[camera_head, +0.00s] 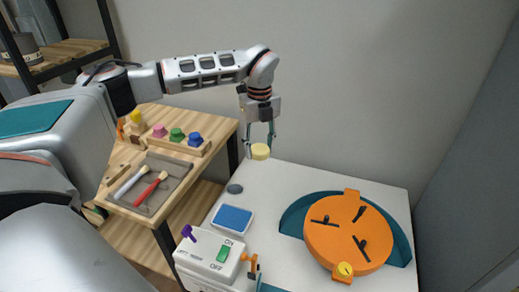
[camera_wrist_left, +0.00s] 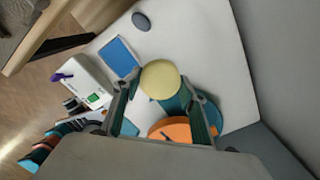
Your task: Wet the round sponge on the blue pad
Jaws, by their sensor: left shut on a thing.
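The round sponge (camera_head: 260,151) is pale yellow and held in the air above the white table's back left corner. My left gripper (camera_head: 260,140) points down and is shut on the sponge. In the left wrist view the sponge (camera_wrist_left: 161,80) sits between the fingertips of my left gripper (camera_wrist_left: 160,88). The blue pad (camera_head: 232,219) lies flat on the white table in a pale frame, in front of and below the sponge. The pad also shows in the left wrist view (camera_wrist_left: 119,57), apart from the sponge. My right gripper is not in view.
A grey disc (camera_head: 235,188) lies behind the pad. An orange wheel (camera_head: 348,236) in a teal basin fills the right. A wooden bench (camera_head: 208,128) with tools adjoins on the left. The white table's back is clear.

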